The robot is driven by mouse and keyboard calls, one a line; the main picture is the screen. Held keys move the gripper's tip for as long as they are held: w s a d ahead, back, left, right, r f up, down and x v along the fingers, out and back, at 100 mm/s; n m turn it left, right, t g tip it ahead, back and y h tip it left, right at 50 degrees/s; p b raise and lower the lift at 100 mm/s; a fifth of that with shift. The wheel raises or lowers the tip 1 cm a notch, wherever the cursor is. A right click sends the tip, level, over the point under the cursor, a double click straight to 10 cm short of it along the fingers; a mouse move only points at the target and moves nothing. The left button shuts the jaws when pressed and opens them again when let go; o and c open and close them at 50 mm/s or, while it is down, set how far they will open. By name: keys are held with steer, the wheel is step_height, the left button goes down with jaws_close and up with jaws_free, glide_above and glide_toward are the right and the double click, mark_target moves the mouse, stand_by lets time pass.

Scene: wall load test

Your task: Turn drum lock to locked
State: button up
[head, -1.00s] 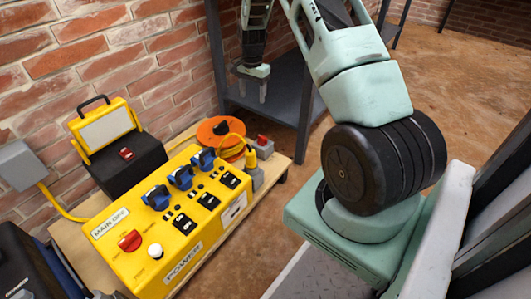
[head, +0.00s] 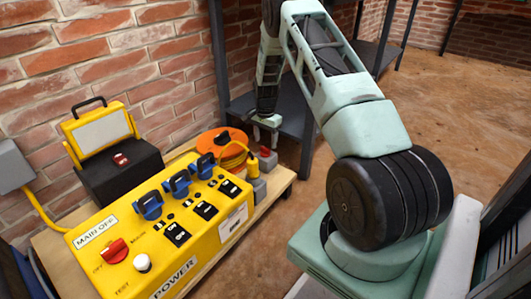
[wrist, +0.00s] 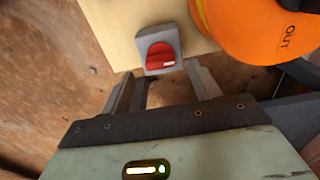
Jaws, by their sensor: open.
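The drum lock is a red knob (wrist: 162,57) on a small grey box (wrist: 150,37). The box stands beside the orange cable drum (wrist: 262,28), marked OUT, at the end of the wooden bench. In the head view the red knob (head: 264,151) shows just right of the orange drum (head: 212,137), partly behind my gripper's fingers. My gripper (wrist: 160,87) is open and empty. In the wrist view its two fingers point toward the knob, one to each side below it, apart from it. The gripper (head: 266,122) also shows in the head view, close to the knob.
A yellow power box (head: 125,240) with a red main switch (head: 114,251) and blue sockets fills the near bench. A black and yellow lamp (head: 122,170) stands behind it. A dark metal rack (head: 300,105) stands behind my arm. The brown floor at right is open.

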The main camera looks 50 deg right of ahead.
mark_target(266, 147)
steer(key=shift+f+b, duration=0.65)
steer(key=shift+f, duration=1.15)
steer(key=c, duration=1)
